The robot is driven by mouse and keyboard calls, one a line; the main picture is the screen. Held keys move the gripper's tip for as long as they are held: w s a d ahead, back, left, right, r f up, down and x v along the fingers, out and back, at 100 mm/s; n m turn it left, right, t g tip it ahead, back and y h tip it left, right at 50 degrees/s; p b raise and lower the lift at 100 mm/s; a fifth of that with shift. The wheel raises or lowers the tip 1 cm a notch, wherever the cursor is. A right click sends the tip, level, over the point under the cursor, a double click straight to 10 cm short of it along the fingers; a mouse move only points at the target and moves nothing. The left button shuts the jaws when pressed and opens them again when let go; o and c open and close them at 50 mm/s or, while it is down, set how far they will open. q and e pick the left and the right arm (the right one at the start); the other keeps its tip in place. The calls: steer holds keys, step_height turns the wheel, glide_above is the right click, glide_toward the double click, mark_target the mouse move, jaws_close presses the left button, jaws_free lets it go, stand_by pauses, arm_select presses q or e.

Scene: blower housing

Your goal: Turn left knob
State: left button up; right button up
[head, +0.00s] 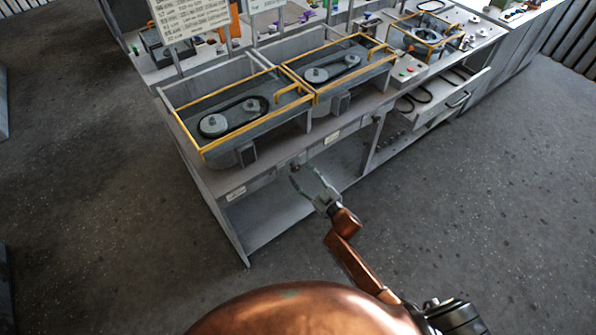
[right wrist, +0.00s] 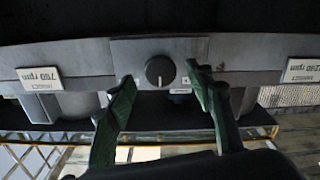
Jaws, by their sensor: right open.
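A dark round knob (right wrist: 159,71) with a pale pointer line sits on a grey panel (right wrist: 133,50) at the front of the bench, between two rpm labels. My right gripper (head: 305,173) is open in front of the bench front in the head view. In the right wrist view its two green-grey fingers (right wrist: 159,76) stand on either side of the knob, with visible gaps, and hold nothing. I cannot tell how far the fingertips are from the panel in depth. In the head view the knob is small and hard to make out. My left gripper is not in view.
Two yellow-framed belt-and-pulley housings (head: 228,118) (head: 335,70) stand on the bench above. A label reading 760 rpm (right wrist: 39,79) and another label (right wrist: 303,70) flank the panel. An open drawer (head: 440,105) juts out at right. The floor in front is clear.

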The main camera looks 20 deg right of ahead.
steer(key=v, duration=0.9)
steer(key=s+d+f+m+g+h, duration=0.1)
steer(key=s+d+f+g+h, duration=0.15)
steer(key=s+f, duration=0.65)
steer(key=s+d+f+m+g+h, duration=0.15)
steer(key=d+f, duration=0.25)
steer(key=f, duration=1.1)
steer(key=s+d+f+m+g+h, duration=0.1)
steer(key=s+d+f+g, duration=0.2)
steer(key=s+f, duration=0.65)
steer(key=s+f+g, duration=0.3)
steer(key=s+f, duration=0.4)
steer(key=s, duration=0.5)
steer(key=s+f+m+g+h, duration=0.1)
steer(key=s+f+g, duration=0.2)
steer(key=s, duration=0.9)
steer(key=s+f+g, duration=0.3)
steer(key=s+f, duration=0.7)
steer(key=s, duration=0.2)
steer(key=shift+f+m, duration=0.3)
steer(key=shift+m, duration=0.05)
steer(key=shift+w, duration=0.1)
